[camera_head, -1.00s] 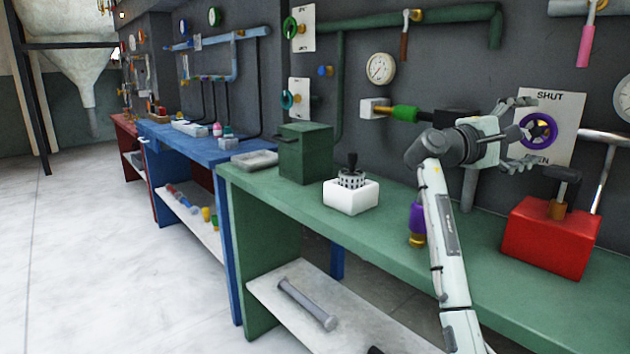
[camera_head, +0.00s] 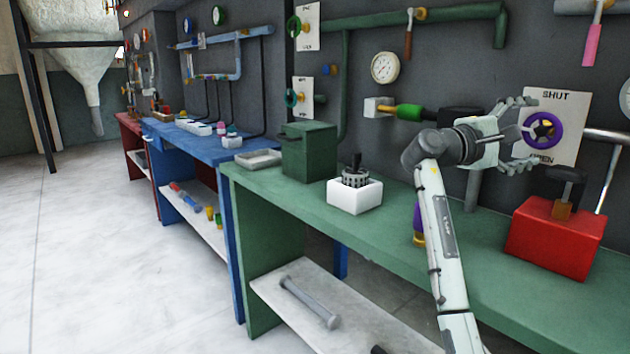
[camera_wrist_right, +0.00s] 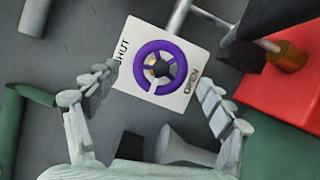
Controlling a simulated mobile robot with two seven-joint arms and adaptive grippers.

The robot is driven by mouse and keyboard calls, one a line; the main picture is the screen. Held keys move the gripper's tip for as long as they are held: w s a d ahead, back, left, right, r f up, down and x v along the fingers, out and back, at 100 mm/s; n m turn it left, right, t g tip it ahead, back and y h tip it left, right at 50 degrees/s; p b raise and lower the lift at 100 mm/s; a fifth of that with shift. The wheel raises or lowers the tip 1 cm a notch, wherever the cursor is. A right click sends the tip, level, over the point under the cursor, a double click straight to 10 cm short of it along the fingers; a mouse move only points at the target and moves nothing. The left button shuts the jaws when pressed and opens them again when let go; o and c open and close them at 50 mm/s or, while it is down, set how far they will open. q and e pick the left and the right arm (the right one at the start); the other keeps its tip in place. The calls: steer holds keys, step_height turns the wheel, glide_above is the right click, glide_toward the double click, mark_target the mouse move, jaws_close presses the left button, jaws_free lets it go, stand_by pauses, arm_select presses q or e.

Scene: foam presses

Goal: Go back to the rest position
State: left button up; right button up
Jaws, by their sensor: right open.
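My right gripper (camera_head: 520,133) is open and empty above the green bench, at the right of the head view. Its fingers point toward a purple handwheel (camera_head: 542,131) on a white plate (camera_head: 560,104) marked SHUT and OPEN on the wall. In the right wrist view, the spread fingers of the gripper (camera_wrist_right: 155,100) stand on either side below the purple wheel (camera_wrist_right: 160,67), apart from it. The wheel's hub and spokes show between the fingertips. My left gripper is not in view.
The green bench (camera_head: 400,235) carries a red block (camera_head: 553,238) with a dark handle, a white box (camera_head: 352,198) with a grey basket, and a green box (camera_head: 309,152). A gauge (camera_head: 385,67) and pipes line the wall. Open floor (camera_head: 85,240) lies at the left.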

mark_target(540, 129)
steer(key=r+v, duration=0.1)
steer(key=v, duration=0.8)
steer(key=x, duration=1.2)
steer(key=shift+w+d+f, duration=0.1)
steer(key=shift+d+f, duration=0.35)
steer(key=m, duration=0.1)
steer(key=m+y, duration=0.1)
steer(key=m, duration=0.1)
steer(key=m+y, duration=0.1)
steer(key=m, duration=0.1)
steer(key=shift+a+r, duration=0.15)
steer(key=shift+a, duration=0.1)
steer(key=shift+m+y, duration=0.4)
steer(key=shift+m, duration=0.5)
steer(key=m+y, duration=0.1)
steer(key=m, duration=0.2)
steer(key=shift+d+t+y, duration=0.1)
steer(key=shift+t+y, duration=0.2)
steer(key=shift+y, duration=0.1)
steer(key=m+t+y, duration=0.1)
steer(key=m+y, duration=0.1)
steer(key=m, duration=0.2)
steer(key=shift+s+t, duration=0.2)
steer(key=shift+t, duration=0.1)
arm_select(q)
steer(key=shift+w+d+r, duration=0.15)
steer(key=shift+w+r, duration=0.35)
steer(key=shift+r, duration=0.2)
arm_select(e)
steer(key=shift+v, duration=0.9)
